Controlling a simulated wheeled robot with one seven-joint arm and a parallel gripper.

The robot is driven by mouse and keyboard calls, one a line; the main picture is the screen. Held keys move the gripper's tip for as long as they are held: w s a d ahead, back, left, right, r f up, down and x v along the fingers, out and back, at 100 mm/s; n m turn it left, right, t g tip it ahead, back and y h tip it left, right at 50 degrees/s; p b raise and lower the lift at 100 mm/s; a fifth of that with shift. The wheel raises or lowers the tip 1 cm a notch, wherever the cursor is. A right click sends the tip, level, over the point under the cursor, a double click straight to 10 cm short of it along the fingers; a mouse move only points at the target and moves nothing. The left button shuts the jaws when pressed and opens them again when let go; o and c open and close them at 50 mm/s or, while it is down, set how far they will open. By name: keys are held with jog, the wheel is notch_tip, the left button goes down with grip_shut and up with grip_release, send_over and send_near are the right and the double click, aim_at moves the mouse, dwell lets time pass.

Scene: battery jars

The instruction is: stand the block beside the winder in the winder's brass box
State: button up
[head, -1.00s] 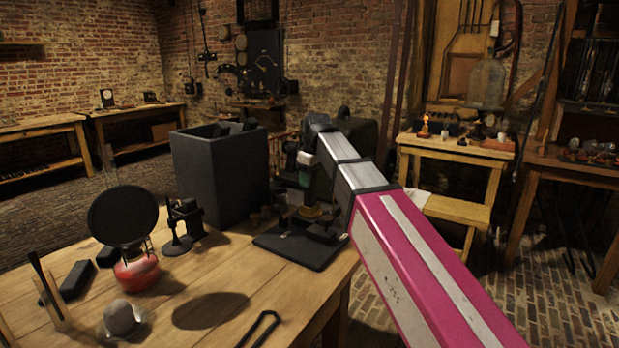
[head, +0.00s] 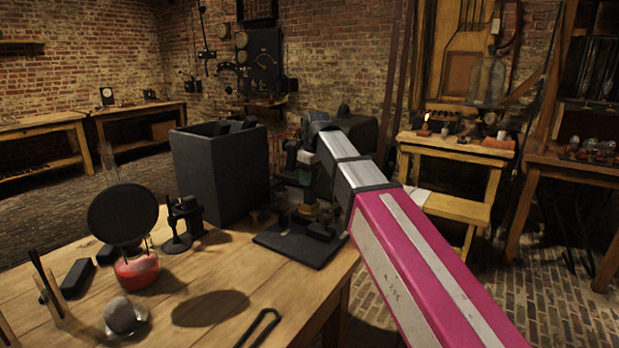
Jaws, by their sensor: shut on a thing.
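My gripper (head: 304,198) points down over a black base plate (head: 301,246) at the right end of the wooden table. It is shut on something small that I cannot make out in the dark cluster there. A yellow, brass-looking part (head: 306,210) shows just under the gripper, and a small dark block-like part (head: 320,232) sits on the plate to its right. I take this assembly for the winder, but its box opening is not distinguishable. I cannot tell whether the held thing touches the box or stands upright. My arm hides what lies behind.
A tall dark open jar (head: 220,178) stands just left of the plate. A small black stand (head: 184,222), a red burner (head: 136,268) under a black disc (head: 123,214), a dark bar (head: 77,278) and a grey ball (head: 120,315) occupy the left.

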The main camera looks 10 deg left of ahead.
jog(key=shift+f, duration=0.7)
jog(key=o, duration=1.2)
jog(key=shift+c, duration=0.2)
jog(key=r, duration=0.3)
jog(key=d+r, duration=0.1)
jog(key=r, duration=0.6)
jog(key=shift+s+d+r, duration=0.25)
jog(key=shift+s+r, duration=0.05)
jog(key=shift+s, duration=0.1)
